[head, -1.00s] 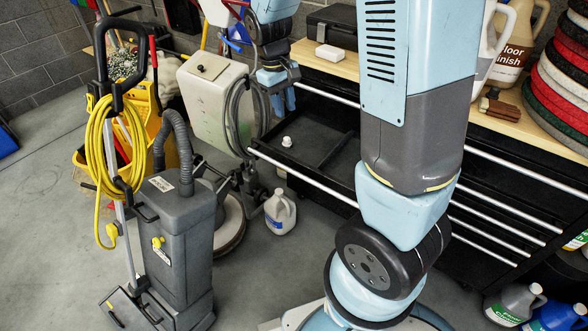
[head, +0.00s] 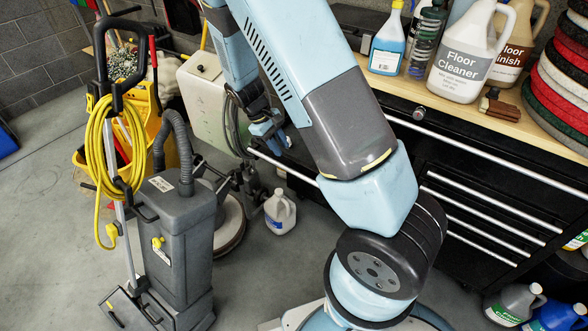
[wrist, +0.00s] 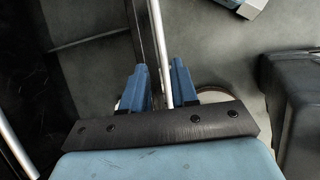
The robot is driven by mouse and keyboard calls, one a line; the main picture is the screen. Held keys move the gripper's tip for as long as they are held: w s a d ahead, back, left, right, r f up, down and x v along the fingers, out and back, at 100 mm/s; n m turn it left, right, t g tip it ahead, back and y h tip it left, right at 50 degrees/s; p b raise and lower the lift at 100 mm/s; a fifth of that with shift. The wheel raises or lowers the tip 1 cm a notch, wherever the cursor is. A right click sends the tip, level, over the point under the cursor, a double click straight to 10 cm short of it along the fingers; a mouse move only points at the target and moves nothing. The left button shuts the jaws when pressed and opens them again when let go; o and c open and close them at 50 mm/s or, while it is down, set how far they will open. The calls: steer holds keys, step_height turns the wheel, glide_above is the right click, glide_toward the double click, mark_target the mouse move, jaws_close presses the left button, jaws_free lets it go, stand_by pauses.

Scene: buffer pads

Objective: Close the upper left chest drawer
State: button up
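The upper left chest drawer stands pulled out from the black chest (head: 470,150). In the head view its silver handle bar (head: 285,168) shows, while my arm hides most of the drawer's inside. In the wrist view the handle bar (wrist: 156,40) runs beside the dark drawer front (wrist: 138,35), with the drawer's inside (wrist: 95,60) to the left. My gripper (head: 273,137) is low over the left part of the handle. In the wrist view my gripper (wrist: 160,88) has its blue fingers apart, with the bar passing between them. I cannot tell whether they touch it.
The bench top (head: 530,120) holds bottles and a stack of pads (head: 560,75). A grey-white floor machine (head: 205,95) stands close left of my gripper. A white jug (head: 280,212) is on the floor below. Open floor lies at left.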

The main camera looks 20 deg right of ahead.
mark_target(296, 172)
steer(key=x, duration=1.1)
jaws_close()
stand_by(0.3)
